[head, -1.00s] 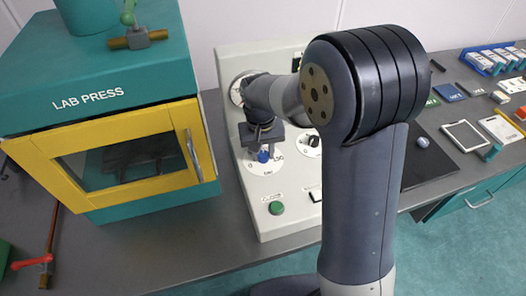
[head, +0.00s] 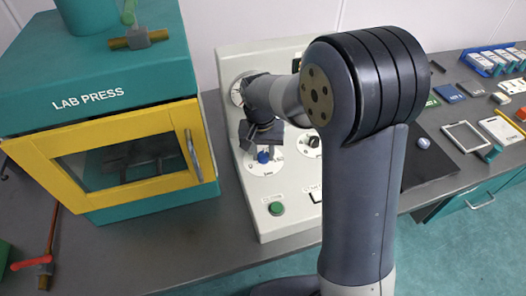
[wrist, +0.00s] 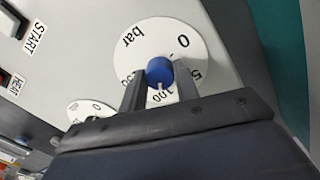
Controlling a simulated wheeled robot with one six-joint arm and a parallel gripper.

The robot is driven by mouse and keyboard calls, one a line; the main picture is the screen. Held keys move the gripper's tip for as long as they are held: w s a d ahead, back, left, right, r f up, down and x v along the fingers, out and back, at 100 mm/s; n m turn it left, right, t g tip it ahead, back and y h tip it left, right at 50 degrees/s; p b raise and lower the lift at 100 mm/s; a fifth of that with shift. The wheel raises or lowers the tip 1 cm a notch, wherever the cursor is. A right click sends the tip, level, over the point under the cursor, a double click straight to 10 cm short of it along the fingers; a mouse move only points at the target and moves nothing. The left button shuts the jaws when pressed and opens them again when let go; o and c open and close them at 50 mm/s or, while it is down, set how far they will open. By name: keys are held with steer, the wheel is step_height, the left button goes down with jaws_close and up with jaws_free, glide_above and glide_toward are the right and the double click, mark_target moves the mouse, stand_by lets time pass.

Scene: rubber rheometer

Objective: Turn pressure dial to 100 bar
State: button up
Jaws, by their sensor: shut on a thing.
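The blue pressure knob (wrist: 159,72) sits at the middle of a white round dial (wrist: 160,40) marked "bar". In the wrist view the dial shows 0, a partly cut 5 and a partly hidden label that reads like 100. A white mark on the knob faces down in the picture, toward the lower labels; its exact reading is unclear. My gripper (wrist: 160,88) is shut on the knob, one finger on each side. In the head view the knob (head: 263,156) shows below my gripper (head: 263,146) on the panel front.
A second dial (wrist: 90,110) is close by, beside the gripper. START and HEAT buttons lie at the left of the wrist view. A green button (head: 276,208) is low on the panel. The lab press (head: 120,150) stands left of the panel.

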mark_target(261, 154)
steer(key=o, duration=1)
steer(key=r, duration=1.1)
steer(key=shift+a+b, duration=0.25)
steer(key=shift+b, duration=0.05)
steer(key=shift+f, duration=0.15)
steer(key=f, duration=1.1)
steer(key=shift+d+p, duration=0.25)
steer(key=shift+p, duration=0.1)
steer(key=shift+r, duration=0.15)
